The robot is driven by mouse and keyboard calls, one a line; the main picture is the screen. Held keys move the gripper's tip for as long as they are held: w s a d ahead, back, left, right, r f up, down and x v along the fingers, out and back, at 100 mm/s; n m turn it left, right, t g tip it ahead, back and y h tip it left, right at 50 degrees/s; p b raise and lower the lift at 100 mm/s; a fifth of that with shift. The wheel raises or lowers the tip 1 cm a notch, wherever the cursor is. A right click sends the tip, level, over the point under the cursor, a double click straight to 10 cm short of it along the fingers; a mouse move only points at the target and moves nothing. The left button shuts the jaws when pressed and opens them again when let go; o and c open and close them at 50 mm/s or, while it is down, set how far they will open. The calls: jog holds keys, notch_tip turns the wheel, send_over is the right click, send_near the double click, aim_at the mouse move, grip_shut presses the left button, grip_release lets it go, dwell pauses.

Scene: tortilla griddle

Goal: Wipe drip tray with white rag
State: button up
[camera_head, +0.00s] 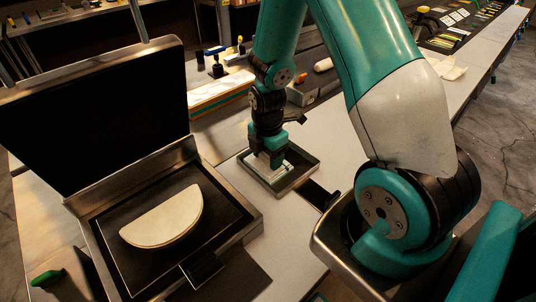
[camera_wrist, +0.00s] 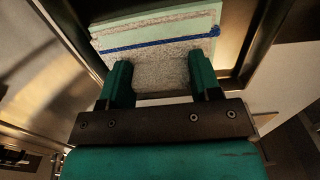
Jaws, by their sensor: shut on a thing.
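My gripper (camera_head: 267,157) points down inside the drip tray (camera_head: 302,184), a shallow rectangular metal tray on the counter. In the wrist view my gripper (camera_wrist: 158,62) has its two green fingers closed on the white rag (camera_wrist: 165,42). The rag is pale, with grey speckled areas and a blue stripe across it. The tray's metal side (camera_wrist: 250,45) shows to the right of the rag. In the head view the rag (camera_head: 284,168) shows as a small pale patch under the fingers. I cannot tell how firmly it touches the tray floor.
An open griddle press (camera_head: 228,222) with a folded tortilla (camera_head: 163,217) on its plate stands left of the tray. Its raised lid (camera_head: 95,110) is behind. A stack of boards (camera_head: 222,90) lies beyond. Bare counter (camera_head: 290,238) lies in front of the tray.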

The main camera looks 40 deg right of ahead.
jog(key=shift+d, duration=0.1)
jog(key=shift+d+f, duration=0.1)
jog(key=shift+d, duration=0.85)
jog(key=shift+a, duration=0.1)
jog(key=shift+s+a, duration=0.1)
jog(key=shift+a, duration=1.05)
jog(key=shift+d, duration=0.1)
jog(key=shift+d+r+p, duration=0.15)
jog(key=shift+d+p, duration=0.05)
jog(key=shift+d, duration=0.5)
jog(key=shift+d+r+p, duration=0.1)
jog(key=shift+d+p, duration=0.05)
jog(key=shift+d, duration=0.55)
